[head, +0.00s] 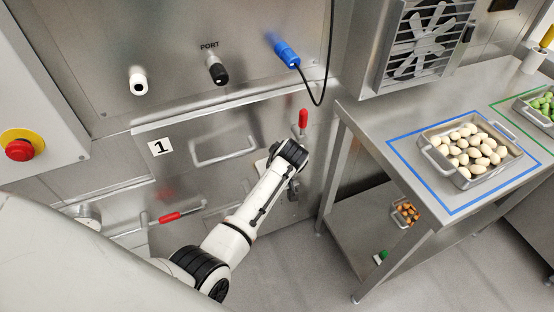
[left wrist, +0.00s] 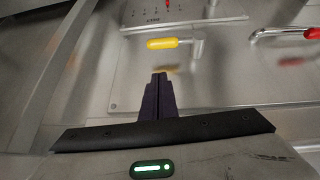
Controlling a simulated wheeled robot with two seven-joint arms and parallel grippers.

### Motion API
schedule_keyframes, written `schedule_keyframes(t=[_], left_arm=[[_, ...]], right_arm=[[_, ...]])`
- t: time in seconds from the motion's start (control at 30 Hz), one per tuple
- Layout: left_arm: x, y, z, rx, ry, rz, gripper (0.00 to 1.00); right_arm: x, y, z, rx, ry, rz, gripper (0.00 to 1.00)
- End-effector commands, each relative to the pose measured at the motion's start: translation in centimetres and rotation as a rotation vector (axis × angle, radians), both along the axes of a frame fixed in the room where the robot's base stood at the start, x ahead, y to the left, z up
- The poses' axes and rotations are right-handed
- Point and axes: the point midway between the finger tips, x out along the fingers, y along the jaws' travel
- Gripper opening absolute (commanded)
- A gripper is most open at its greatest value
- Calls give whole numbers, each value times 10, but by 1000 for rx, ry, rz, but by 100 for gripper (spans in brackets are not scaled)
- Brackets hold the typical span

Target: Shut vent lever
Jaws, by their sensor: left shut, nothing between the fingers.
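In the left wrist view a lever with a yellow grip (left wrist: 162,43) lies level on a metal panel, its grey pivot at the right end of the grip. My left gripper (left wrist: 160,80) is shut and empty; its tips point at the panel just below the yellow grip, with a visible gap in the picture. A red-gripped handle (left wrist: 312,33) is at that view's right edge. In the head view my left arm reaches to the machine front; its fingers are not clear there. That view shows a raised red lever (head: 303,118) and a red-gripped bar (head: 170,217). No label marks the vent lever.
The machine front carries a drawer handle (head: 226,150), a blue plug (head: 287,54) with a black cable, and a red stop button (head: 19,150). At right a steel table (head: 380,120) holds a tray (head: 462,180) of pale pieces. Floor shows below.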

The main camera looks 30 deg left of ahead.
Motion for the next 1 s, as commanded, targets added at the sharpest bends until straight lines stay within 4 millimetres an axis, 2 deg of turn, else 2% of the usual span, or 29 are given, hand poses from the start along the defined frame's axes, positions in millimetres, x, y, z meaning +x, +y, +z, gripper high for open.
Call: schedule_keyframes(t=[0.1,0.33,1.0], left_arm=[[-8,-11,20,-3,-2,0,0],[-18,-20,40,0,0,1,0],[-19,-22,43,1,1,1,0]], right_arm=[[-1,-1,3,-2,5,0,0],[-1,-1,4,-3,7,-1,0],[0,-1,4,-3,6,-2,0]])
